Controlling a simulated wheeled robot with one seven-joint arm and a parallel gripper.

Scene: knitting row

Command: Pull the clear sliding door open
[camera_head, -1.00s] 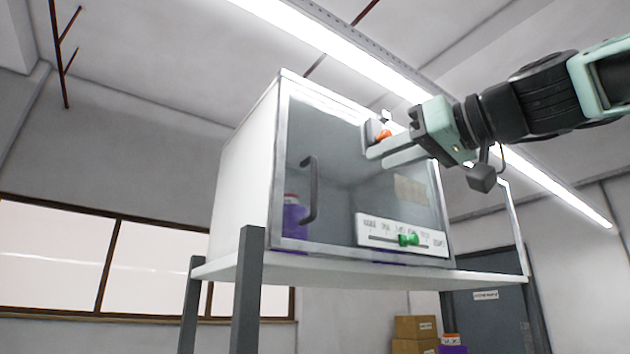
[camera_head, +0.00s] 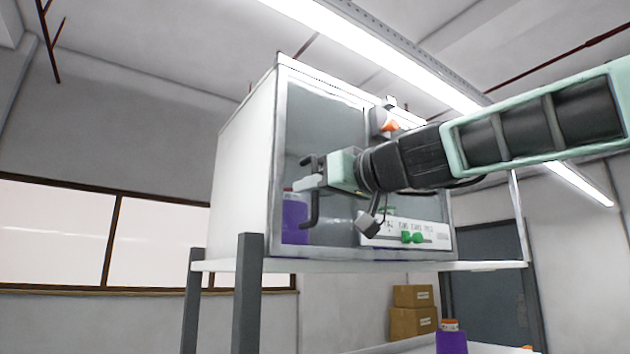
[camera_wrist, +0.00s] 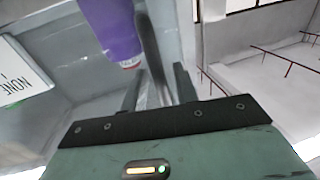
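The clear sliding door (camera_head: 335,125) forms the front of a white cabinet on a stand. Its dark vertical bar handle (camera_head: 310,220) is near the door's left edge. My gripper (camera_head: 308,181) is at the handle's middle and hides part of it. In the wrist view the handle (camera_wrist: 150,45) runs down between the two separated fingers of my gripper (camera_wrist: 158,88). The fingers look open around the bar; I cannot tell whether either touches it. The door appears shut across the front.
A purple container (camera_head: 295,220) stands behind the door at left. A white panel with a green slider (camera_head: 412,238) and an orange-marked switch box (camera_head: 385,122) are on the front. A purple bottle (camera_head: 451,338) and cardboard boxes (camera_head: 412,320) are lower right.

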